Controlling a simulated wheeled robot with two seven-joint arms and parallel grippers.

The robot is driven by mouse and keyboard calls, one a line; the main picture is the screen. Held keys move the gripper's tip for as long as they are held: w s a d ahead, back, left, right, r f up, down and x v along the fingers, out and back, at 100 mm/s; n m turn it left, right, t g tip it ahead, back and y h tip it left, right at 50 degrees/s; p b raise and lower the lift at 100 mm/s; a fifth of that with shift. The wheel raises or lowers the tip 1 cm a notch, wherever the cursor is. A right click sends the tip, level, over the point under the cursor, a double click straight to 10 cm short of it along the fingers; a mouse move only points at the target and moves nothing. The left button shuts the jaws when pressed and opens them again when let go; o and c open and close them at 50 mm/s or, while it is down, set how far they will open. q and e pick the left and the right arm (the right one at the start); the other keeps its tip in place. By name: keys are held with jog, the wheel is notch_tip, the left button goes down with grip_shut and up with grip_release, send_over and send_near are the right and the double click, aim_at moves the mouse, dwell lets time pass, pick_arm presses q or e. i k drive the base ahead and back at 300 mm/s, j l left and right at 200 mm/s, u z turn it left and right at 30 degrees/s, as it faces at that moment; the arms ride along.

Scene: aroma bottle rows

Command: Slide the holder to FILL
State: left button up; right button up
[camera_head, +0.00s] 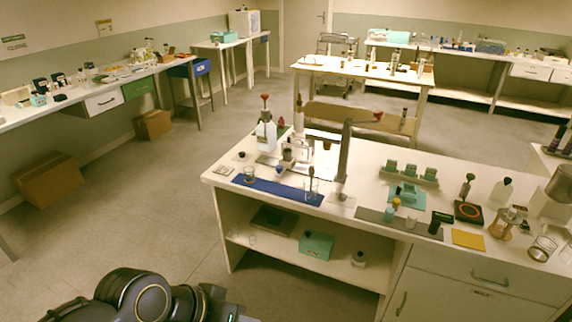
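On the near bench, a small metal-and-white fixture (294,152) that may be the holder stands behind a long blue mat (283,191). I cannot tell for certain which piece is the holder. No FILL label is readable at this size. A tall grey post (344,157) rises to the right of the fixture, on a pale base. A clear glass (249,174) is at the left end of the mat, and a clear vessel (311,187) is near its right end. Neither gripper is visible; only a dark part of my arm shows at the bottom left.
A white bottle with a red top (266,135) stands left of the fixture. To the right are a teal mat (407,196), a dark grey strip (399,222) and a yellow pad (468,240). The floor left of the bench is open, with a cardboard box (48,180) by the wall.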

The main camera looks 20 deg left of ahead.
aim_at(284, 165)
jog(key=i+j+z, duration=0.1)
jog(key=i+j, duration=0.3)
jog(key=i+j+z, duration=0.15)
jog(key=i+j, duration=0.25)
jog(key=i+j+z, duration=0.1)
jog(key=i+j, duration=0.3)
jog(key=j, duration=0.25)
jog(key=i+j+z, duration=0.1)
jog(key=i+j, duration=0.25)
jog(key=j, duration=0.15)
